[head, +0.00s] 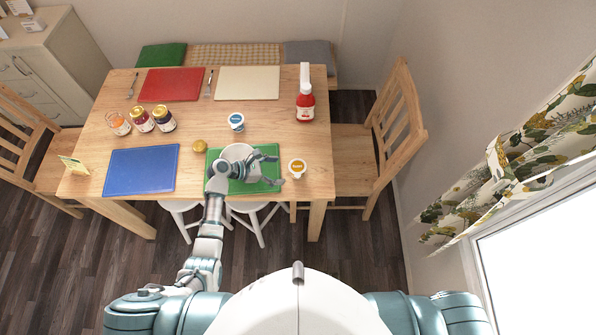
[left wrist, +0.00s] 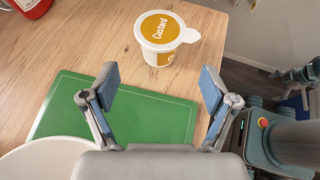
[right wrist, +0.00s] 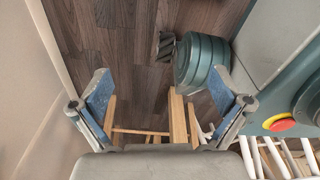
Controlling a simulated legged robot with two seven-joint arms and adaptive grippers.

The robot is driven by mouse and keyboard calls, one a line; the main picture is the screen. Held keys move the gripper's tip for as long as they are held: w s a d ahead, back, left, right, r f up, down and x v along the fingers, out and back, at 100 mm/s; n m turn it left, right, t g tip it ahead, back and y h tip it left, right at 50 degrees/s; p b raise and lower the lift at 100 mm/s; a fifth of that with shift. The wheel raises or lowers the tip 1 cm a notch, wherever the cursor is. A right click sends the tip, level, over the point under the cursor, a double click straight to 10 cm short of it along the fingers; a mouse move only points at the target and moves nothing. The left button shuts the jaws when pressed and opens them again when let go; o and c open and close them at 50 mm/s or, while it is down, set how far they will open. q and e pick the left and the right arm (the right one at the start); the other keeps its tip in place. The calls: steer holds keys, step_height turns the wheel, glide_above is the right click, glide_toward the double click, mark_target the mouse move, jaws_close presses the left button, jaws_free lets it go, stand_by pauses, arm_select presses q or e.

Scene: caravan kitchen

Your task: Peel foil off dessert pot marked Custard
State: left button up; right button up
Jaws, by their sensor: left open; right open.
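The dessert pot marked Custard (head: 297,169) stands upright at the table's right front, just right of the green mat. In the left wrist view the pot (left wrist: 164,38) shows an orange foil lid reading "Custard", lying flat on top with a pale tab to the right. My left gripper (head: 279,168) is open over the green mat, just left of the pot. In the left wrist view the pot is ahead of my open left fingers (left wrist: 158,86), apart from them. My right gripper (right wrist: 160,95) is open and empty, away from the table, with floor and chair behind it.
A white bowl (head: 238,153) sits on the green mat (head: 270,184), partly behind my left gripper. A blue-lidded pot (head: 236,121) and red bottle (head: 305,106) stand farther back. Several jars and a blue mat (head: 141,170) are left. A chair (head: 358,158) stands right.

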mark_target(295, 170)
arm_select(q)
steer(key=b+x, duration=0.1)
steer(key=x, duration=0.1)
steer(key=b+x, duration=0.1)
steer(key=b, duration=0.1)
steer(key=shift+w+d+f, duration=0.15)
steer(key=shift+f, duration=0.3)
steer(key=x, duration=0.3)
steer(key=shift+d+r, duration=0.15)
steer(key=shift+w+d, duration=0.15)
steer(key=shift+d, duration=0.45)
steer(key=shift+a, duration=0.1)
arm_select(e)
steer(key=w+a+r, duration=0.1)
steer(key=w+r, duration=0.1)
steer(key=w, duration=0.6)
steer(key=shift+w+a+r, duration=0.25)
steer(key=shift+a+r, duration=0.1)
steer(key=shift+r, duration=0.05)
arm_select(q)
steer(key=shift+a, duration=0.15)
steer(key=shift+c, duration=0.3)
arm_select(e)
steer(key=shift+a, duration=0.1)
